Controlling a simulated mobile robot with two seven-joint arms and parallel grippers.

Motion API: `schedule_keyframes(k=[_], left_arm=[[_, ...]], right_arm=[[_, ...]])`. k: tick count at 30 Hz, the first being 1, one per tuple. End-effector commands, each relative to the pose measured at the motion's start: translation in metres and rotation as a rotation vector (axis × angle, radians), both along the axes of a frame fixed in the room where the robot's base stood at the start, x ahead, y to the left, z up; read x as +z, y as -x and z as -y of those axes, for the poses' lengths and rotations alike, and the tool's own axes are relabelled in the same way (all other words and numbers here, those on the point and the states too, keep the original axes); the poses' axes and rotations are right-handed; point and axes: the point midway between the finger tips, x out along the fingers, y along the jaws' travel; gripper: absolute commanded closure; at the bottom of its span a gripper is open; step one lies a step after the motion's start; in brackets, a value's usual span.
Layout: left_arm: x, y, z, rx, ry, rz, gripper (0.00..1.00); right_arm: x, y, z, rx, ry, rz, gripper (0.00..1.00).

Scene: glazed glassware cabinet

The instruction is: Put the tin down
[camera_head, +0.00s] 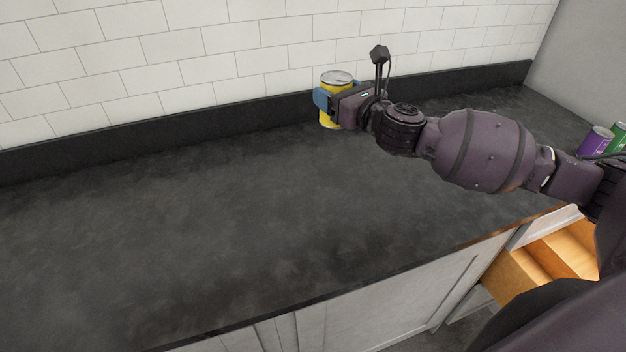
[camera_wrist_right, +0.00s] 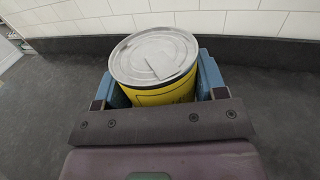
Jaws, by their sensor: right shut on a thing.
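A yellow tin (camera_head: 331,118) with a silver lid is near the back of the dark countertop (camera_head: 200,220). My right gripper (camera_head: 326,100) is shut on it, with a blue finger against its side. In the right wrist view the tin (camera_wrist_right: 160,92) sits upright between the two blue fingers of the gripper (camera_wrist_right: 158,88), its lid facing up. The tin's lower part is hidden there by the gripper body, so I cannot tell whether its base touches the counter. My left gripper is not in view.
A purple can (camera_head: 595,141) and a green can (camera_head: 618,137) stand at the right end of the counter, partly behind my arm. A white tiled wall (camera_head: 180,45) with a black upstand runs along the back. An open wooden drawer (camera_head: 545,265) is below right. The counter's left and middle are clear.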

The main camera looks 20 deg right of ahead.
Motion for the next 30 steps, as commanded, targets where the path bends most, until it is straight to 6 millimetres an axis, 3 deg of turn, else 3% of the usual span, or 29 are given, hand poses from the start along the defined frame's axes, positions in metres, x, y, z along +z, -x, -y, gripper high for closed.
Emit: schedule_keyframes(k=[8,24,30], left_arm=[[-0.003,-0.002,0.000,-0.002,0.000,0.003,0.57],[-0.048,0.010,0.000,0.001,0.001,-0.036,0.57],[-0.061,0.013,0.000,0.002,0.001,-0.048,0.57]], right_arm=[[-0.015,0.000,0.000,0.005,-0.002,-0.001,0.70],[-0.132,0.000,-0.001,0.005,-0.003,-0.004,0.70],[-0.156,0.000,-0.001,0.006,-0.002,-0.001,0.70]])
